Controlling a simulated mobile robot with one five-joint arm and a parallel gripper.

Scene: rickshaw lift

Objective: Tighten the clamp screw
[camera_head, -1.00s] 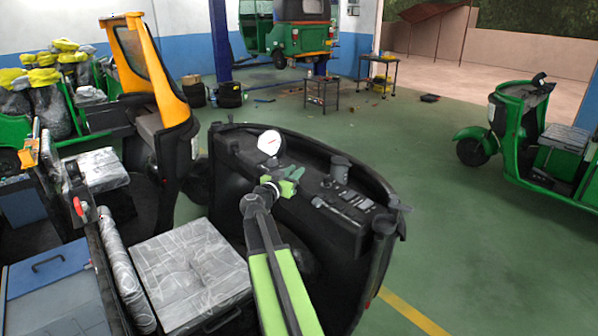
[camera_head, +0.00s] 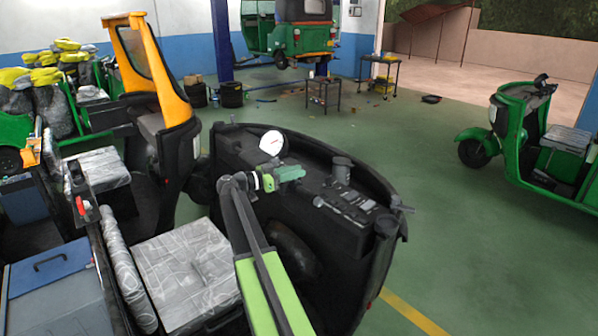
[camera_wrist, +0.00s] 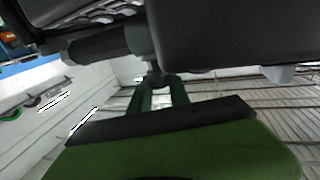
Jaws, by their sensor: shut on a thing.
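My gripper (camera_head: 292,173) is at the handlebar area of the black open-fronted vehicle body. In the wrist view, its two green fingers (camera_wrist: 158,88) close on a small dark piece that looks like the clamp screw (camera_wrist: 154,79). The screw hangs below a grey-green clamp (camera_wrist: 140,40). The clamp is around or against a dark tube (camera_wrist: 95,47); I cannot tell which. In the head view the screw and clamp are hidden or too small to make out at the gripper.
A dark box-like part (camera_wrist: 235,30) fills the upper right of the wrist view, close to the fingers. A wrapped seat (camera_head: 185,268) is below left.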

